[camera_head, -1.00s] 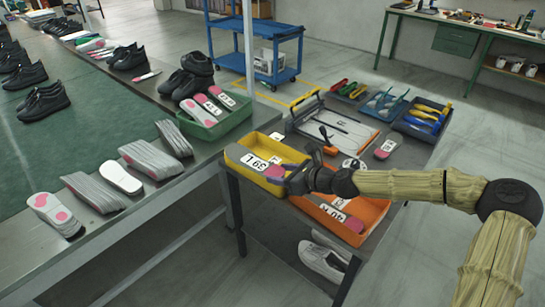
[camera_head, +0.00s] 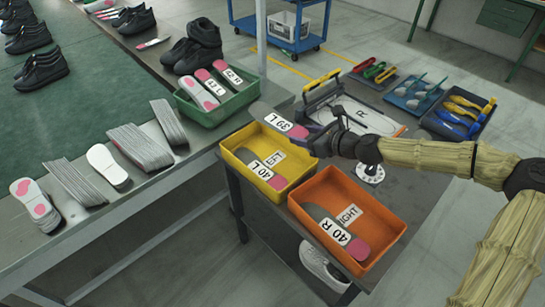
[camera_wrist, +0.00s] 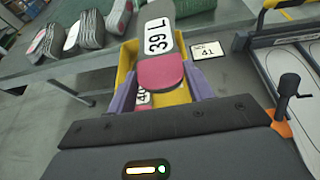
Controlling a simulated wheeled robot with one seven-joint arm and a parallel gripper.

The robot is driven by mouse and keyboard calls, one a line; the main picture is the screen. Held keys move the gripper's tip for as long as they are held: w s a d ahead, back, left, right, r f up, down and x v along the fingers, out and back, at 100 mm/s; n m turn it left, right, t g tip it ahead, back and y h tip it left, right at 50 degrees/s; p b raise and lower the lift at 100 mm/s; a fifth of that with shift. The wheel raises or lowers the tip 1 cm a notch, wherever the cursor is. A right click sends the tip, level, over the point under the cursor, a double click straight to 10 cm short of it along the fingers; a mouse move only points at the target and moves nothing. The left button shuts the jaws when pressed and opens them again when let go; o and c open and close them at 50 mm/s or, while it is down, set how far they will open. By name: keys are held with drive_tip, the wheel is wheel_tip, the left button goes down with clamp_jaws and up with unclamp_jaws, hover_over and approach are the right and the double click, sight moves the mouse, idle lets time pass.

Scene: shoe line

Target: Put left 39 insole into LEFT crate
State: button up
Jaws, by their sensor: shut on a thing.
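The left 39 insole (camera_head: 278,122), grey with a pink end and a "39 L" label, is held in my gripper (camera_head: 318,138). It appears above the far rim of the yellow LEFT crate (camera_head: 232,163). In the wrist view, the insole (camera_wrist: 159,45) extends away from my gripper (camera_wrist: 160,88), with its pink end between the purple fingers. The yellow crate (camera_wrist: 125,60) shows behind and below it. A 40 L insole (camera_head: 262,170) lies in that crate beside the LEFT label. Whether the held insole touches the crate rim cannot be told.
An orange RIGHT crate (camera_head: 296,197) holding a 40 R insole (camera_head: 338,232) stands in front, to the right. A green crate (camera_head: 205,117) with insoles stands behind. A press-like frame (camera_head: 340,100) and tool trays (camera_head: 459,115) occupy the table's far right. Insole stacks lie left.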

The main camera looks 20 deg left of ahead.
idle(0.3)
wheel_tip(320, 180, down, 6)
idle(0.4)
drive_tip(key=shift+f, duration=0.1)
drive_tip(key=shift+f, duration=1.85)
drive_tip(key=shift+f+b, duration=0.5)
drive_tip(key=shift+f, duration=0.1)
drive_tip(key=o, duration=1)
drive_tip(key=shift+c, duration=0.2)
drive_tip(key=shift+r, duration=0.15)
drive_tip(key=shift+d+r+p, duration=0.1)
drive_tip(key=shift+r+p, duration=0.25)
drive_tip(key=shift+r, duration=0.3)
drive_tip(key=v, duration=1.1)
drive_tip(key=shift+s+d, duration=0.15)
drive_tip(key=shift+d, duration=0.25)
